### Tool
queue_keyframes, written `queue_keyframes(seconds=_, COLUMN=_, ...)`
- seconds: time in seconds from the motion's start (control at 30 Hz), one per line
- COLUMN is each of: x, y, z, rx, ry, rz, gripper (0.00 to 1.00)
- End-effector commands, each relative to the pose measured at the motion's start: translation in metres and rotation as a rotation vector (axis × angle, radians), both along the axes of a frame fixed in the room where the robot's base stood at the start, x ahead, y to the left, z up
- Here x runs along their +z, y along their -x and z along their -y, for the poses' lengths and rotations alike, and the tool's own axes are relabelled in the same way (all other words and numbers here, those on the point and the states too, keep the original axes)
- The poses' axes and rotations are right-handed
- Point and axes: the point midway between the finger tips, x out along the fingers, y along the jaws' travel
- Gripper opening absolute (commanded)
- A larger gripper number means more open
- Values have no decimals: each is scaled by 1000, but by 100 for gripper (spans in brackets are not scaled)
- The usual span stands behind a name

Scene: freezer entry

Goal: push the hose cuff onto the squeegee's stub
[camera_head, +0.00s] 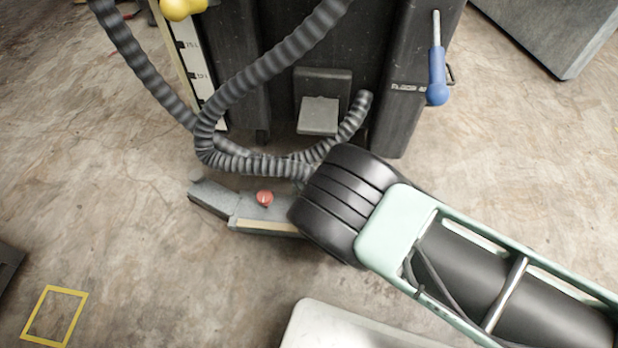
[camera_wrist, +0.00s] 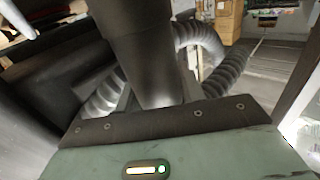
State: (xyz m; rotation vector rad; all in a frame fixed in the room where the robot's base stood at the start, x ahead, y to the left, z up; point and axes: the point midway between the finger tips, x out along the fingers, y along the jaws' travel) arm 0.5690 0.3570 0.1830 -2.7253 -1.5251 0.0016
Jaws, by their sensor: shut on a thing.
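The squeegee (camera_head: 213,197), a low grey bar with a red knob (camera_head: 264,198) and a pale strip along its front, lies on the floor. Its right part is hidden behind my wrist, and I cannot make out the stub. In the wrist view, a wide, smooth dark grey tube, which looks like the hose cuff (camera_wrist: 143,50), stands right in front of my gripper (camera_wrist: 155,98). My gripper is shut on it, though the fingertips are hard to make out. In the head view my wrist hides the gripper and cuff. The ribbed grey hose (camera_head: 250,163) loops just behind the squeegee.
A big dark machine (camera_head: 232,60) stands behind the hose, with a blue-handled lever (camera_head: 437,80) on its right and a grey pedal (camera_head: 318,115) low down. A pale rounded block (camera_head: 340,328) is at the front. Bare floor with a yellow taped square (camera_head: 54,316) lies to the left.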

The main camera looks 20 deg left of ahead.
Motion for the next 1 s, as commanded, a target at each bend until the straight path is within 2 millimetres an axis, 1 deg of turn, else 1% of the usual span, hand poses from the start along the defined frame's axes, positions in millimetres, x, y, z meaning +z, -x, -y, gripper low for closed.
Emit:
queue_keyframes(seconds=0.9, x=-22, y=-1, z=0, rx=-1, ry=-1, rz=1, gripper=15)
queue_keyframes(seconds=0.93, x=-22, y=0, z=0, rx=-1, ry=-1, rz=1, gripper=41)
queue_keyframes(seconds=0.97, x=-22, y=0, z=0, rx=-1, ry=-1, rz=1, gripper=50)
queue_keyframes(seconds=1.0, x=-21, y=0, z=0, rx=-1, ry=-1, rz=1, gripper=61)
